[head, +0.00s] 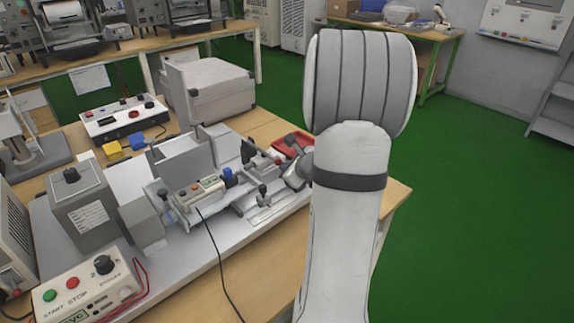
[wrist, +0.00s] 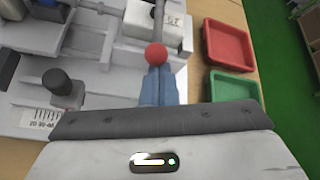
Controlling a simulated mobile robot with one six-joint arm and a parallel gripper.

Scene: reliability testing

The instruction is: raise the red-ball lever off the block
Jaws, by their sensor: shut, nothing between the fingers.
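The red ball (wrist: 156,54) sits at the near end of a thin grey lever rod (wrist: 159,22) in the wrist view. The rod runs away from me beside a light block (wrist: 140,14); whether it touches the block I cannot tell. My gripper (wrist: 157,70) has its blue fingers together, with nothing between them. The fingertips are right at the near side of the ball and overlap its lower edge in the picture; contact is unclear.
A red tray (wrist: 226,43) and a green tray (wrist: 232,86) lie right of the fixture in the wrist view. A black-knobbed lever (wrist: 62,86) stands left of my fingers. In the head view, a control box (head: 86,290) with buttons sits at the near left.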

